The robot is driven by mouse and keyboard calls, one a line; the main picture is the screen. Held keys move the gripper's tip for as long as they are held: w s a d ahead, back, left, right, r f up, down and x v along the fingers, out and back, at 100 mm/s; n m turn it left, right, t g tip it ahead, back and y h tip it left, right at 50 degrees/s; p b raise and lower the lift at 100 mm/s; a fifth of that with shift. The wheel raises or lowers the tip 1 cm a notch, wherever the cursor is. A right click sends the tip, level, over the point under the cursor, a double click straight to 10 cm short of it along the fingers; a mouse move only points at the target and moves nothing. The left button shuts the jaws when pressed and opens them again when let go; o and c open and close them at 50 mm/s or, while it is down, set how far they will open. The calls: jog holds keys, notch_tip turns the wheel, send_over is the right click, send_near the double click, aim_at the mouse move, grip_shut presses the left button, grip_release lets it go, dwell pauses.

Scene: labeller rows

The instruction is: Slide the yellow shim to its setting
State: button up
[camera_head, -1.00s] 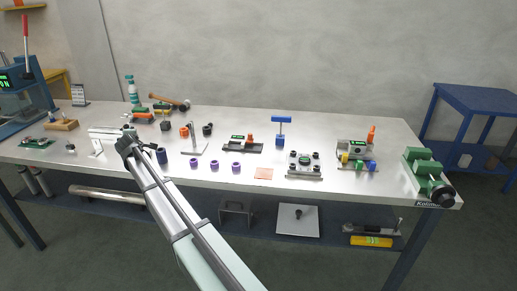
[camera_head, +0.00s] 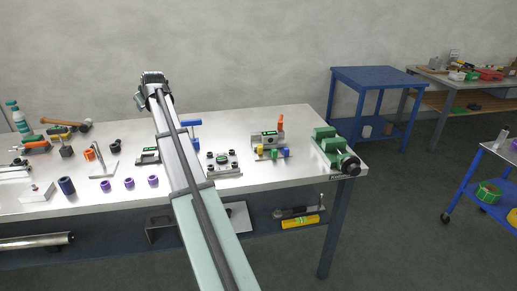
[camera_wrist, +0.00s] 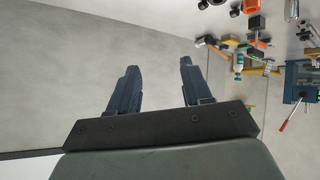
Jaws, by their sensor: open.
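A small yellow piece (camera_head: 260,149), which looks like the yellow shim, sits at the left front of a grey fixture (camera_head: 264,140) on the right part of the bench. A green piece (camera_head: 274,154) and a blue piece (camera_head: 286,153) stand to its right on the same fixture. Its setting mark is too small to tell. My gripper (camera_head: 150,78) is raised above the bench, against the wall, well left of the fixture. In the wrist view my gripper (camera_wrist: 159,66) has its two dark fingers apart with nothing between them. The yellow piece is not seen there.
A green vise (camera_head: 334,150) stands right of the fixture, at the bench end. An orange upright part (camera_head: 280,123) rises at the fixture's back. A plate with black knobs (camera_head: 222,162) lies to its left. My arm hides part of the bench middle.

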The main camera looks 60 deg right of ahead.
jog(key=s+d+m+g, duration=0.1)
jog(key=s+d+m, duration=0.1)
jog(key=s+d, duration=0.5)
jog(key=m+g, duration=0.6)
send_near(261, 147)
jog(key=x, duration=1)
jog(key=shift+w+f, duration=0.15)
jog(key=shift+c, duration=0.5)
grip_shut()
